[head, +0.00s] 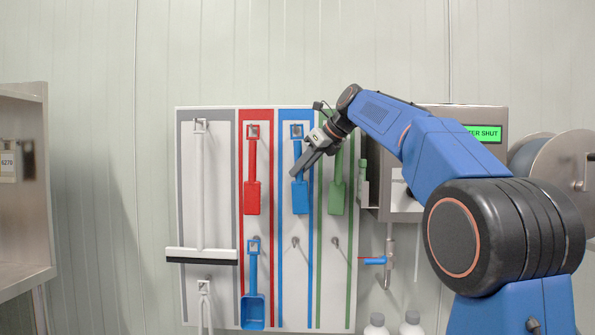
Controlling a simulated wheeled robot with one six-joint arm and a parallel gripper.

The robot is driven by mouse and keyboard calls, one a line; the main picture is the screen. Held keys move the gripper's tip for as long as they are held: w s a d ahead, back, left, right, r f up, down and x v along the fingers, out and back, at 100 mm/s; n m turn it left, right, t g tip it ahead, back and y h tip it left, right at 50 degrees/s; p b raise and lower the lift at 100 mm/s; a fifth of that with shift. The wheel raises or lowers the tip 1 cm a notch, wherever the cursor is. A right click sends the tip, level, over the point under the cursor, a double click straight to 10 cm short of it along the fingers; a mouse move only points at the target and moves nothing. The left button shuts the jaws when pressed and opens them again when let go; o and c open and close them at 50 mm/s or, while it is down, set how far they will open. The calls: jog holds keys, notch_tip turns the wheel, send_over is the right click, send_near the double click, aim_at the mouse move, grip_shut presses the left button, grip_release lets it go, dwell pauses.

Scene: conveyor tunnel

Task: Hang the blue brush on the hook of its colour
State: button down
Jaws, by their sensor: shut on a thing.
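The blue brush (300,196) is upright in front of the blue-edged column of the wall board. The square loop at its top (297,131) is level with the upper hook of that column, in line with the loop of the red brush. I cannot tell whether the loop is around the hook or just in front of it. My gripper (298,170) comes from the right and is shut on the blue brush at its handle. The fingers hide part of the handle.
A red brush (252,198) and a green brush (336,197) hang on either side. A blue scoop (253,310) hangs low in the red column. Lower hooks (295,241) are bare. A white squeegee (200,190) hangs left. A steel box stands right, behind my arm.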

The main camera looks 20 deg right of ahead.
jog(key=shift+s+d+r, duration=0.35)
jog(key=shift+d+r, duration=0.15)
jog(key=shift+a, duration=0.1)
dwell(0.5)
jog(key=shift+w+a+f, duration=0.1)
jog(key=shift+w+a+f+m+t, duration=0.1)
jog(key=shift+w+a+m+t, duration=0.2)
jog(key=shift+a+t, duration=0.15)
jog(key=shift+a, duration=0.15)
jog(key=shift+w+a+f+m+t, duration=0.1)
jog(key=shift+a+m+t, duration=0.1)
jog(key=shift+m+t, duration=0.3)
jog(key=shift+a+t, duration=0.2)
jog(key=shift+t, duration=0.15)
